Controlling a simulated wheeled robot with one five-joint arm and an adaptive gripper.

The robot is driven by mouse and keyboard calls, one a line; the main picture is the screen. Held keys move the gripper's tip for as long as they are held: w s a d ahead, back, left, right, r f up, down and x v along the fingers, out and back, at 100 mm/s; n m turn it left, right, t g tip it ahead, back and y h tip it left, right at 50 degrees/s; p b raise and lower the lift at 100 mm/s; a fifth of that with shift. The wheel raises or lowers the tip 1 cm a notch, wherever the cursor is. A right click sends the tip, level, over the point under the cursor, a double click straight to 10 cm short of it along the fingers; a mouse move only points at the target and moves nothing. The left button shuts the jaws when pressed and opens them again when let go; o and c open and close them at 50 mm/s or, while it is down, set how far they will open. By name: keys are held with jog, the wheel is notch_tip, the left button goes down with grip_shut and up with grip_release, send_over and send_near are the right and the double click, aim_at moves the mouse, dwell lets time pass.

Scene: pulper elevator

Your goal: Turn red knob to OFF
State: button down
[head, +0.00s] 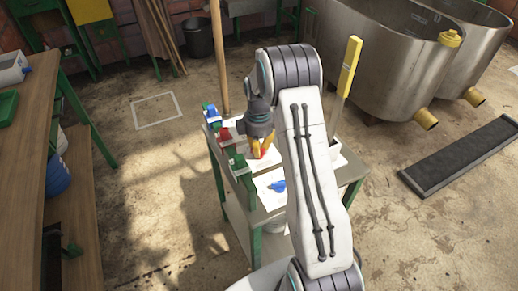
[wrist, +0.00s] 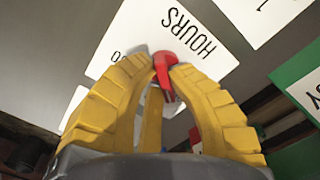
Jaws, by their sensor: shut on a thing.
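The red knob (wrist: 164,68) shows in the wrist view between the yellow fingertips of my gripper (wrist: 162,76), in front of a white label printed "HOURS" (wrist: 178,38). The label appears rotated, and part of its lettering is hidden behind a finger. In the head view my gripper (head: 261,148) points down over the small table, with a bit of red at its fingertips. My gripper is shut on the red knob. I cannot read an OFF mark, so the knob's setting is unclear.
The green-legged table (head: 335,180) also holds a blue item (head: 277,186), a green part (head: 238,162) and another red part (head: 225,133). A yellow-topped post (head: 350,66) stands close right of my arm. Metal tanks (head: 385,50) stand behind; a wooden bench (head: 30,110) is left.

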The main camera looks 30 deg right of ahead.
jog(key=shift+n, duration=0.6)
jog(key=c, duration=1.2)
grip_release()
jog(key=shift+r, duration=6)
